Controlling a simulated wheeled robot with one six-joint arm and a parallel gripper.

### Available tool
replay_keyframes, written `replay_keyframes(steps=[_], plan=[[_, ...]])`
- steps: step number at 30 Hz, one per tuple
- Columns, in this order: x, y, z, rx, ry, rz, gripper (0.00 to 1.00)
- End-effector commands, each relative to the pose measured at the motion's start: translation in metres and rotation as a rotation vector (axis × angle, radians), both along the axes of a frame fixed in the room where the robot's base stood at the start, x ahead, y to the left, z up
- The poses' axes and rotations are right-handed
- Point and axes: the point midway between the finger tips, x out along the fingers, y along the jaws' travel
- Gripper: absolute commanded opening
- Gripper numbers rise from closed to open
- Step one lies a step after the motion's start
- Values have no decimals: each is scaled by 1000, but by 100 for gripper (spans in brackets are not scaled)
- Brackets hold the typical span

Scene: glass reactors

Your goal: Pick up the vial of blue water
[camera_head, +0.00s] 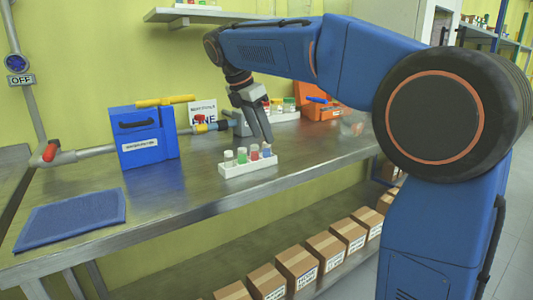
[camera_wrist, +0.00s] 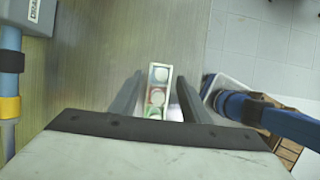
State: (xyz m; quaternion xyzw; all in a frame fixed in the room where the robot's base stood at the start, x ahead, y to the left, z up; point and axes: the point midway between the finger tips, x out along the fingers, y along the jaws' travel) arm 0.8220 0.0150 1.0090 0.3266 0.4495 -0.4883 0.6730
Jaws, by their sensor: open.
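The vial of blue water (camera_head: 266,151) stands upright at the right end of a small white rack (camera_head: 247,169) on the metal bench. A red vial (camera_head: 254,153), a green vial (camera_head: 242,157) and a pale vial (camera_head: 228,160) stand beside it in the same row. My gripper (camera_head: 262,138) points down just above the right part of the rack, open and apparently empty. In the wrist view, the rack (camera_wrist: 167,70) lies between the spread fingers, with a green vial (camera_wrist: 160,75) and a red vial (camera_wrist: 157,97) visible.
A blue box (camera_head: 145,138) with pipes and a blue mat (camera_head: 70,218) lie to the left on the bench. Another rack of vials (camera_head: 285,115) and an orange case (camera_head: 322,110) stand behind. Cardboard boxes (camera_head: 297,268) line the lower shelf. The bench (camera_head: 190,195) left of the rack is clear.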

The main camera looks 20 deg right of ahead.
Motion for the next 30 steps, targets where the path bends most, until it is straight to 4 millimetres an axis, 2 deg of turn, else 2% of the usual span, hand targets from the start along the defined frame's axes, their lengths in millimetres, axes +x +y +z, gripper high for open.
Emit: replay_keyframes(steps=[9,19,20,24,25,30], plan=[[3,-17,-37,-1,3,-1,42],[4,-19,-43,0,1,-1,42],[4,-19,-43,0,1,-1,38],[4,-19,-43,0,1,-1,4],[4,-19,-43,0,1,-1,0],[4,-19,-42,0,1,-1,0]])
